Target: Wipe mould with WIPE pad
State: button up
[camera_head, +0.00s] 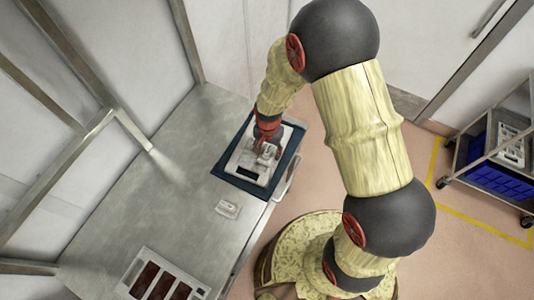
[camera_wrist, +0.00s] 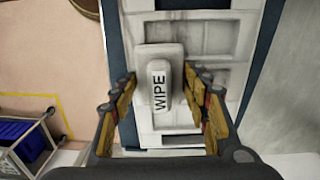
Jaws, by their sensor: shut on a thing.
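The WIPE pad (camera_wrist: 160,87) is a small white block with a label reading WIPE, between my gripper's fingers (camera_wrist: 163,92) in the wrist view. My gripper (camera_head: 266,147) is shut on it, over the mould. The mould (camera_head: 243,162) is a white panel with rectangular recesses and grey smudges; in the wrist view its face (camera_wrist: 205,38) shows behind the pad. The mould lies on a dark blue mat or tray (camera_head: 225,174) on the metal table. I cannot tell whether the pad touches the mould. My gripper hides part of the mould in the head view.
A small white item (camera_head: 228,209) lies on the table (camera_head: 190,160). A white tray with dark red blocks (camera_head: 163,279) sits at the front. A wall and metal frame bound the left. A cart with a blue crate (camera_head: 492,178) stands right. My arm covers the middle.

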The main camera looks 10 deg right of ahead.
jog(key=shift+w+d+f+b, duration=0.1)
jog(key=shift+w+d+b, duration=0.05)
jog(key=shift+w+d, duration=0.4)
jog(key=shift+w+d+f+b, duration=0.15)
jog(key=shift+w+d, duration=0.25)
jog(key=shift+w, duration=0.4)
jog(key=shift+w+d+r+b, duration=0.1)
jog(key=shift+w+d+b, duration=0.05)
jog(key=shift+w+d, duration=0.8)
jog(key=shift+w, duration=0.3)
jog(key=shift+w+d, duration=0.35)
jog(key=shift+w, duration=0.35)
jog(key=shift+s+a+r, duration=0.1)
jog(key=shift+s+a, duration=0.35)
jog(key=shift+s, duration=0.2)
jog(key=shift+s+a+r, duration=0.1)
jog(key=shift+s+a, duration=0.3)
jog(key=shift+s, duration=0.25)
jog(key=shift+a, duration=0.1)
jog(key=shift+s+a+f, duration=0.1)
jog(key=shift+s+a, duration=0.3)
jog(key=shift+s, duration=0.25)
jog(key=shift+s+a, duration=0.35)
jog(key=shift+s, duration=0.25)
jog(key=shift+a, duration=0.1)
